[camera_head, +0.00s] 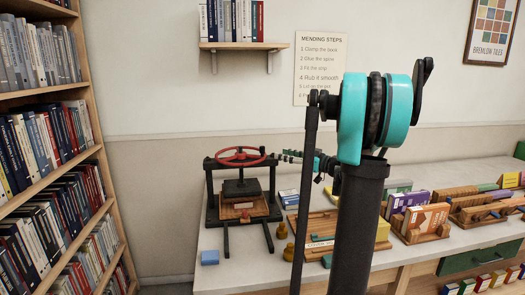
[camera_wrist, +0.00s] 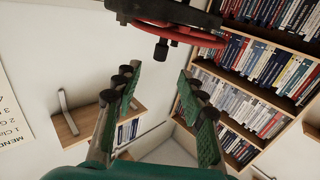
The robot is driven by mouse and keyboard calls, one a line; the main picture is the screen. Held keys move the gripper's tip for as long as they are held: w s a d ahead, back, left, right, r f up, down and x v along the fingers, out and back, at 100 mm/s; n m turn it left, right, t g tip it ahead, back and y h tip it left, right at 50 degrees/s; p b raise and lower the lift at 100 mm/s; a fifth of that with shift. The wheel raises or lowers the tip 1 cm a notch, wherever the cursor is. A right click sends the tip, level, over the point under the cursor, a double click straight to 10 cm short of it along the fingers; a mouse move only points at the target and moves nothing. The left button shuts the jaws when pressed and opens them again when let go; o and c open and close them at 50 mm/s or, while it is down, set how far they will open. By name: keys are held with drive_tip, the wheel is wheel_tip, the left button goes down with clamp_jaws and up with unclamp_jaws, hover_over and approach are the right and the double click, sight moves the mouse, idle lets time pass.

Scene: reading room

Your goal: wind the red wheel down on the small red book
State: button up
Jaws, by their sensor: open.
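The red wheel (camera_head: 240,150) sits flat on top of a black press at the left of the table. Part of its red rim (camera_wrist: 205,39) shows at the top of the wrist view, with a dark knob beside it. The press's black plate (camera_head: 241,188) hangs under the wheel. A small reddish thing (camera_head: 243,213), perhaps the red book, lies on the press bed below; it is too small to make out clearly. My gripper (camera_wrist: 160,72) is open and empty, its fingers pointing toward the wheel. In the head view it is just right of the wheel, apart from it.
Wooden trays with books (camera_head: 425,222) stand further right. A bookcase (camera_head: 90,150) fills the left side. A wall shelf (camera_head: 240,46) hangs above the press.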

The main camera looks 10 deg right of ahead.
sight(262, 153)
drive_tip(key=x, duration=1.1)
clamp_jaws()
